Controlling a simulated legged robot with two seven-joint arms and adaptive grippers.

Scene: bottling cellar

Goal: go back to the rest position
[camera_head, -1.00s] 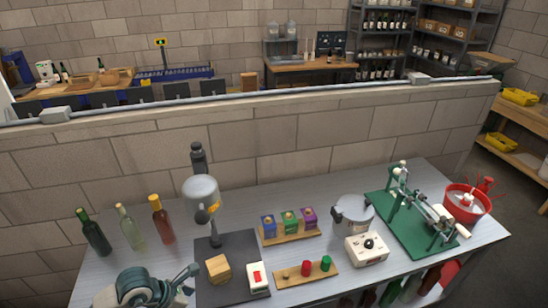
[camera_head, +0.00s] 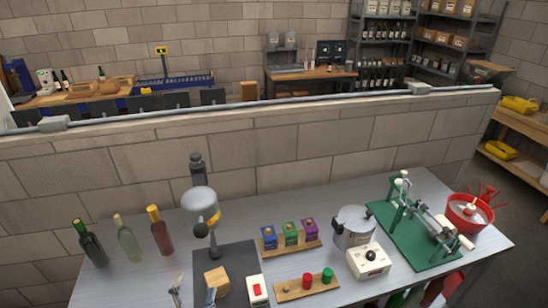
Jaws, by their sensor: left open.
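My left gripper (camera_head: 192,292) shows only by its finger ends at the bottom edge, left of centre. The two fingers stand apart, with nothing seen between them. They are in front of the dark mat (camera_head: 238,262) and near a wooden block (camera_head: 216,280), overlapping its left side in the picture; I cannot tell whether they touch. The rest of my left arm is out of the picture. My right gripper is not in view.
Three bottles, the nearest being green (camera_head: 90,243), stand at the table's left. A peg board (camera_head: 306,287), white box (camera_head: 368,260), green-based machine (camera_head: 418,235) and red bowl (camera_head: 470,214) are to the right.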

